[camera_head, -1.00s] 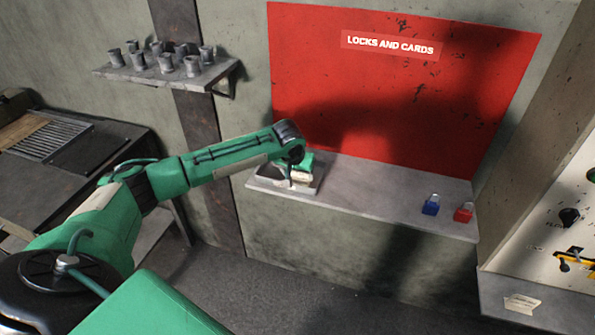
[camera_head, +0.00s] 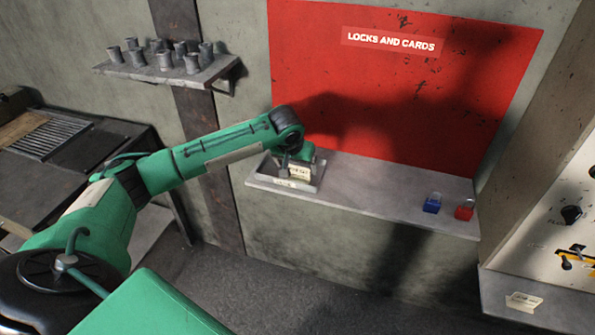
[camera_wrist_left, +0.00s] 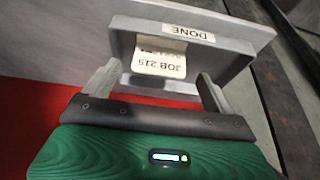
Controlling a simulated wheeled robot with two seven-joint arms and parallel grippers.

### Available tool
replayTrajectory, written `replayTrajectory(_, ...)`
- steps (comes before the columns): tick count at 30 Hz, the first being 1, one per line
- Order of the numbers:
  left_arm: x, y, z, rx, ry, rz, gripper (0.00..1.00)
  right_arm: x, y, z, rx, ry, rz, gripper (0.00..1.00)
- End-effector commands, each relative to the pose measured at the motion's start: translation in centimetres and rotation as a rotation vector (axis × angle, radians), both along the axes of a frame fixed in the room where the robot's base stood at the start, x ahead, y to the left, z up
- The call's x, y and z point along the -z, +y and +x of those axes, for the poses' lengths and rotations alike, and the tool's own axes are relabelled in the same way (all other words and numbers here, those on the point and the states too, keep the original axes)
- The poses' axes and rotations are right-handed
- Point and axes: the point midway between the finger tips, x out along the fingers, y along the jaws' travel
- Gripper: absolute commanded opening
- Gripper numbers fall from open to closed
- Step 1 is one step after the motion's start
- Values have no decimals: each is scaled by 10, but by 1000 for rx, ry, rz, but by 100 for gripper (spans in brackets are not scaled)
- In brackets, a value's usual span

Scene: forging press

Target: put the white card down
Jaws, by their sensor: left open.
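The white card (camera_wrist_left: 160,57), printed "JOB 215", is in a shallow grey tray (camera_wrist_left: 123,42) labelled "DONE" in the left wrist view. The print appears upside down there. My left gripper (camera_wrist_left: 160,82) is open. Its two fingers are spread wide either side of the card, with a visible gap to each. In the head view the left gripper (camera_head: 297,164) is over the tray (camera_head: 318,178) at the left end of the shelf, and the card (camera_head: 299,172) shows pale below it. My right gripper is not in view.
The shelf (camera_head: 370,195) under the red "LOCKS AND CARDS" board (camera_head: 420,90) holds a blue padlock (camera_head: 432,205) and a red padlock (camera_head: 465,212) at its right. Its middle is clear. Another card (camera_head: 522,301) lies on a ledge at lower right.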

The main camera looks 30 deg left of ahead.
Motion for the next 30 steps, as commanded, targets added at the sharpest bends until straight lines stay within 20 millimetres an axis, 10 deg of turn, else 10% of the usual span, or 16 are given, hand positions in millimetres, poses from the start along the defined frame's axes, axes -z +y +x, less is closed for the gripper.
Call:
replayTrajectory(12,-67,-6,-26,-1,-3,-1,88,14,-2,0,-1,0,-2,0)
replayTrajectory(30,-73,-7,-29,0,0,0,88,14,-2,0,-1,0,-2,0)
